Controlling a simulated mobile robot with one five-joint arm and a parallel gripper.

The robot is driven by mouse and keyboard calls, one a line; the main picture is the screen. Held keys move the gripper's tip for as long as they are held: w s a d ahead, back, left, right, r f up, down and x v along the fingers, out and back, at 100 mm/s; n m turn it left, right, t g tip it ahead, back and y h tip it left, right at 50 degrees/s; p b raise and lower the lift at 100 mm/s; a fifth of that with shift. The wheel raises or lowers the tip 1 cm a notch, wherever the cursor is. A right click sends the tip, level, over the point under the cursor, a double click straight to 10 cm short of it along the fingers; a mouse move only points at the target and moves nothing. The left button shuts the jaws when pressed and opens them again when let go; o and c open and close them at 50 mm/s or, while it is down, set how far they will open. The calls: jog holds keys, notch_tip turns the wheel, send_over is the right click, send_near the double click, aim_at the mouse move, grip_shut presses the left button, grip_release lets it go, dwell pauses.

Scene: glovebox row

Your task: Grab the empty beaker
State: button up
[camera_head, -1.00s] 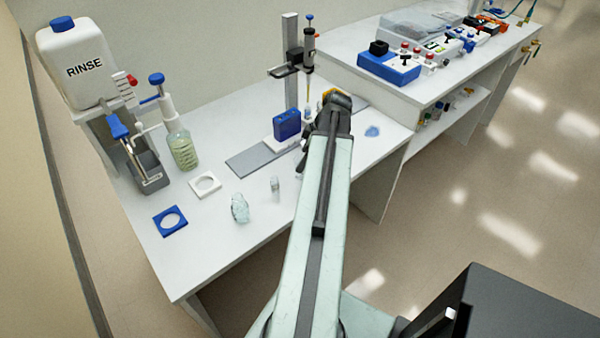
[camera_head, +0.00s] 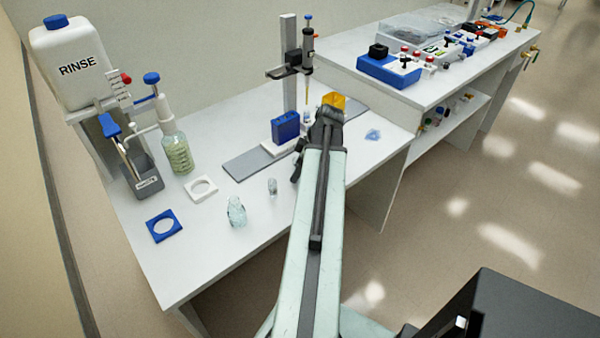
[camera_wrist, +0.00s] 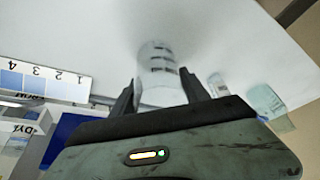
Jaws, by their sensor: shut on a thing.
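A clear beaker (camera_wrist: 157,62) with dark graduation marks stands out between the two dark fingers of my gripper (camera_wrist: 160,88) in the wrist view. My gripper is shut on it, with a finger on each side. I see no liquid in it. Whether it touches the table cannot be told. In the head view my gripper (camera_head: 328,112) is at the far end of my arm, over the bench beside the syringe stand; the beaker cannot be made out there.
A syringe stand (camera_head: 290,62) and blue block (camera_head: 286,126) are close left of my gripper. Small glassware (camera_head: 236,211) and a vial (camera_head: 272,186) stand nearer the front. A rinse bottle (camera_head: 75,62) is at the back left.

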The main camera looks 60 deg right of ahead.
notch_tip(320, 180, up, 10)
jog(key=p, duration=1)
